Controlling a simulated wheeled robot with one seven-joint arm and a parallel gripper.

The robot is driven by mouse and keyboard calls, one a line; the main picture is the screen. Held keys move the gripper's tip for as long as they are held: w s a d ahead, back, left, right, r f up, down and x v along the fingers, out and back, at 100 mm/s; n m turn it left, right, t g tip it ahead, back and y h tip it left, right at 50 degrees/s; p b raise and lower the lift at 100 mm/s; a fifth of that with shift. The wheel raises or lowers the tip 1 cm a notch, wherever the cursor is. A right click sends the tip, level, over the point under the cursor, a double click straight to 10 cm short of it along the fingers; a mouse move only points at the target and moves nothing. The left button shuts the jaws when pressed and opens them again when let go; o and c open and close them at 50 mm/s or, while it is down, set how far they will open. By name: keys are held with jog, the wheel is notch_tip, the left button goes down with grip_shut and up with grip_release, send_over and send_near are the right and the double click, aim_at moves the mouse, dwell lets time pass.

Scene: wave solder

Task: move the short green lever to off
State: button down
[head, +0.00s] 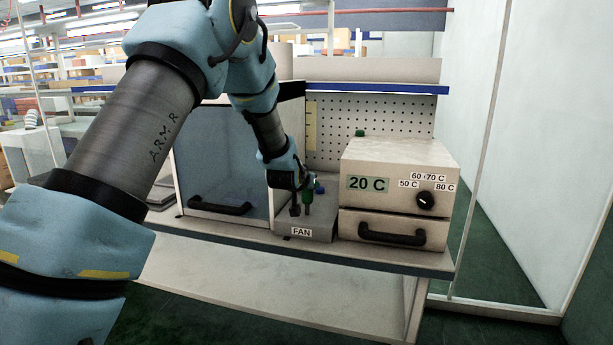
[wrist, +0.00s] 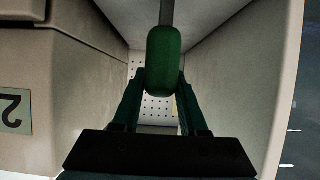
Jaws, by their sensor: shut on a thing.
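The short green lever (head: 307,196) stands on the grey fan box (head: 318,234), behind the FAN label. Its green grip (wrist: 164,60) fills the top middle of the wrist view, with a grey rod above it in the picture. My gripper (wrist: 163,82) is shut on the green grip, one finger on each side. In the head view my gripper (head: 305,185) reaches down to the lever from above and hides part of it.
A beige heater box (head: 400,165) with a "20 C" display, a black dial (head: 426,200) and a drawer (head: 395,230) stands close on the right. A clear-fronted cabinet (head: 225,165) stands on the left. A pegboard (head: 375,115) is behind.

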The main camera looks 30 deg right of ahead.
jog(key=w+d+g+y+p, duration=0.1)
jog(key=w+g+y+p, duration=0.1)
jog(key=p, duration=0.1)
jog(key=shift+d+f, duration=0.1)
jog(key=shift+d, duration=0.25)
jog(key=shift+w+d+f+g+y+p, duration=0.35)
jog(key=shift+f+g+y+p, duration=0.25)
jog(key=shift+g+p, duration=0.15)
jog(key=shift+c, duration=2.2)
grip_release()
jog(key=b+v, duration=0.3)
jog(key=v, duration=0.7)
jog(key=shift+s+r, duration=0.25)
jog(key=shift+r, duration=0.1)
jog(key=shift+a, duration=0.1)
